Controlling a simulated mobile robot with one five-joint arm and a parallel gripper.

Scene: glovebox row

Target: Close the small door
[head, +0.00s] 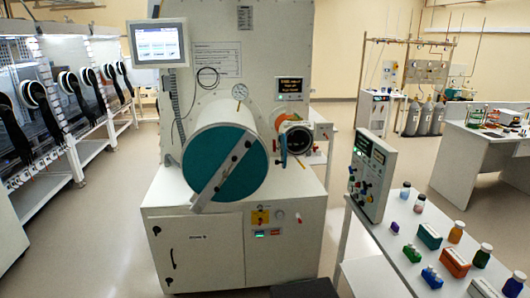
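The small chamber (296,138) is a short round port to the right of the large one on the white cabinet. Its dark round mouth shows inside a pale ring, so it looks open. A narrow teal and orange piece (283,151) stands at the left edge of the mouth. It looks like the small door seen nearly edge-on, swung out to the left, but it is too small to be sure. My gripper does not show in the head view.
The large chamber's teal round door (225,164) is shut, with a slanting grey bar across it. A white table (408,262) at the right holds a control box (371,176), bottles and small boxes. Open floor lies left of the cabinet. A screen (158,43) hangs at upper left.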

